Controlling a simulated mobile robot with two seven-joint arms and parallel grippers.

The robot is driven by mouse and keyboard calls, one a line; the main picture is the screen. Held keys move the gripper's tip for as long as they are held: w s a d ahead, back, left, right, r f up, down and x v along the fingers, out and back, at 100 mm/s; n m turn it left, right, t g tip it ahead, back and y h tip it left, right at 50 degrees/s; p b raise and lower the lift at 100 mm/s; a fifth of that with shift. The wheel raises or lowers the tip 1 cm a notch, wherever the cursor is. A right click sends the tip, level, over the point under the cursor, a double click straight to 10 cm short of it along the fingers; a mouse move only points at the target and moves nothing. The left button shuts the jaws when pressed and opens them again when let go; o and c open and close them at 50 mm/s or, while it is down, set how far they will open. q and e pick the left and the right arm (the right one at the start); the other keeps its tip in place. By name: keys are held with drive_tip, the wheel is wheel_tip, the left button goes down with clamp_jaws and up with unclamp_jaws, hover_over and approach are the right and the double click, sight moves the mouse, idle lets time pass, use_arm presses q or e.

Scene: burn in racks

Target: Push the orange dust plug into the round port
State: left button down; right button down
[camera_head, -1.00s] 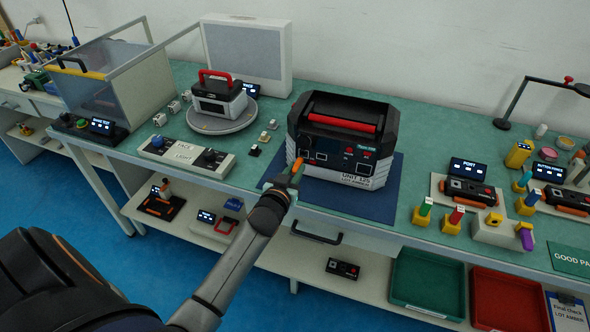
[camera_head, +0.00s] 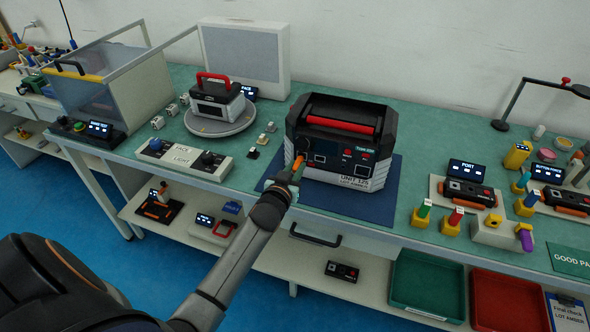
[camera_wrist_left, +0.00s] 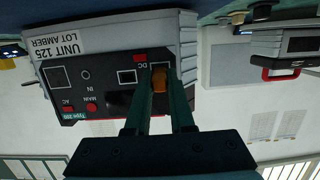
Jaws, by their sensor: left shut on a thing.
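The orange dust plug (camera_head: 298,163) is in my left gripper (camera_head: 291,174), at the front left of the black and grey unit (camera_head: 345,186) marked UNIT 125. In the left wrist view, which is upside down, the fingers (camera_wrist_left: 159,97) are shut on the plug (camera_wrist_left: 160,79). The plug is in front of a white-outlined square by the DC label; the fingers and plug cover part of it. A small round opening (camera_wrist_left: 86,75) marked IN shows farther left on that panel. I cannot tell whether the plug touches the panel. My right gripper is out of view.
The unit stands on a blue mat (camera_head: 385,205) on the green bench. A switch box (camera_head: 187,157) and a turntable (camera_head: 221,122) are to its left. Yellow holders with coloured plugs (camera_head: 452,220) stand to the right. A green bin (camera_head: 427,283) and red bin (camera_head: 508,300) are below.

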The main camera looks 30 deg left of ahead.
use_arm(q)
drive_tip(key=shift+w+a+r, duration=0.1)
drive_tip(key=shift+w, duration=0.25)
drive_tip(key=c, duration=0.7)
unclamp_jaws()
drive_tip(key=v, duration=1.2)
drive_tip(key=shift+s, duration=0.25)
